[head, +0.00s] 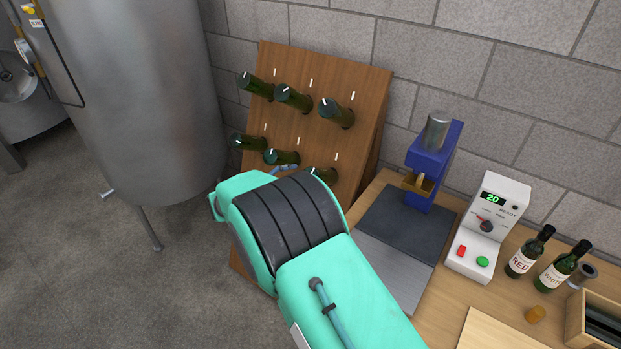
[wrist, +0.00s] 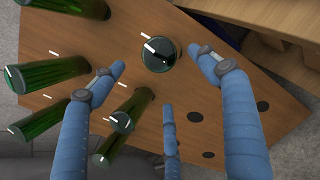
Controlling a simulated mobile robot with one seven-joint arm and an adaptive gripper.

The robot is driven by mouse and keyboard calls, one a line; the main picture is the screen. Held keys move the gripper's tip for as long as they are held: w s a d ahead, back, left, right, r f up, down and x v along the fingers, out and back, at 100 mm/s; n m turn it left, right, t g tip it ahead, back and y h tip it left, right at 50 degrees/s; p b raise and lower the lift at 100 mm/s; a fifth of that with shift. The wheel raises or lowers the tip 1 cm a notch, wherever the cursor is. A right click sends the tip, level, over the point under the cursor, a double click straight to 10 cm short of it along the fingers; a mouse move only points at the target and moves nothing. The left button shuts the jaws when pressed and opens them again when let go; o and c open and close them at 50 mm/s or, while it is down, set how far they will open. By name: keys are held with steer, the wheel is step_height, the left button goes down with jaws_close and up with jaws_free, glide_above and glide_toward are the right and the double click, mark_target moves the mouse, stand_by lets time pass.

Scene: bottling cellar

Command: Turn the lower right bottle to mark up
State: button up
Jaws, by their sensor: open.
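The lower right bottle (wrist: 160,62) is dark green and sticks out of the wooden rack (wrist: 215,150) base first. A white mark shows on its round base, toward the left of the wrist view. A white tick on the rack lies at its upper left. In the head view this bottle (head: 324,173) is partly hidden by my arm. My gripper (wrist: 157,60) has blue fingers spread open around the bottle's end, with gaps on both sides, and holds nothing. In the head view only a little blue of my gripper (head: 284,168) shows.
Several other green bottles (wrist: 50,75) stick out of the rack close to my left finger. A steel tank (head: 140,90) stands left of the rack. Right of it, a bench carries a blue press (head: 434,165), a control box (head: 488,225) and two labelled bottles (head: 530,252).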

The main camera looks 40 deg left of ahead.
steer(key=b+x, duration=0.2)
steer(key=x, duration=0.9)
steer(key=shift+w+f, duration=0.1)
steer(key=shift+w, duration=0.05)
steer(key=c, duration=1)
